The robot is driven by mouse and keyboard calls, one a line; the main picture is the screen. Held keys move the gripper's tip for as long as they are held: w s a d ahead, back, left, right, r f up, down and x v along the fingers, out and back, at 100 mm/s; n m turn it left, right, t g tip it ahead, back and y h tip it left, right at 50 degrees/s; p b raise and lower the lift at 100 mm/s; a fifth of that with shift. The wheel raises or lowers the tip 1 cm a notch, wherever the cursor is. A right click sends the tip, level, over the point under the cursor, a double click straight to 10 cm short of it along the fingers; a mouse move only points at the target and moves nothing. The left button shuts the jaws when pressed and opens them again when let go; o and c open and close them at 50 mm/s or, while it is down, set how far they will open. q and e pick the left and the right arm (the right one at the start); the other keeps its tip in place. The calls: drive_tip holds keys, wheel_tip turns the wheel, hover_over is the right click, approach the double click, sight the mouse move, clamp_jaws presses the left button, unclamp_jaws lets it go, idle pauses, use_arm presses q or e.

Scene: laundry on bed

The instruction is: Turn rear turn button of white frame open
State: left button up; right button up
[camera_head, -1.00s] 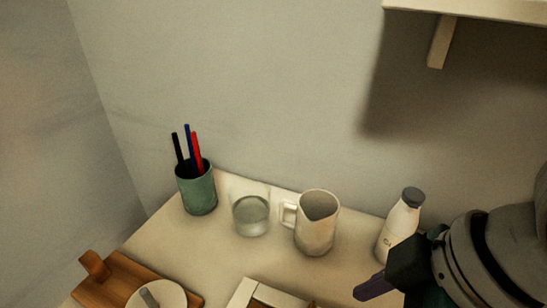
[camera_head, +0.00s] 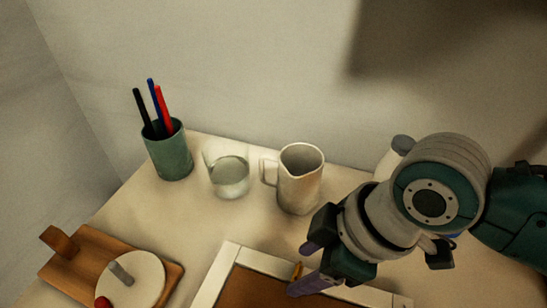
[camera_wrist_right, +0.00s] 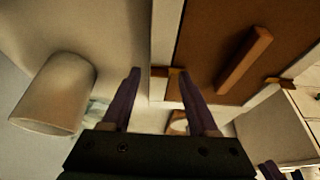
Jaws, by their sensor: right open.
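The white frame (camera_head: 228,262) lies on the table at the bottom of the head view, brown back panel (camera_head: 255,288) facing up. A small orange-brown turn button (camera_head: 297,271) sits on its far edge; the right wrist view shows it (camera_wrist_right: 172,72) across the white border (camera_wrist_right: 159,50). My right gripper (camera_head: 301,268) is open, with purple fingers on either side of this button; one fingertip partly covers it in the right wrist view (camera_wrist_right: 158,74). I cannot tell whether they touch. Another turn button (camera_wrist_right: 280,82) shows at another edge.
A white pitcher (camera_head: 300,190) stands close behind my right gripper, with a glass (camera_head: 229,176) and a green pen cup (camera_head: 168,155) to its left. A bottle (camera_head: 402,144) is partly hidden behind my arm.

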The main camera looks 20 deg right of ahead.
clamp_jaws()
idle(0.4)
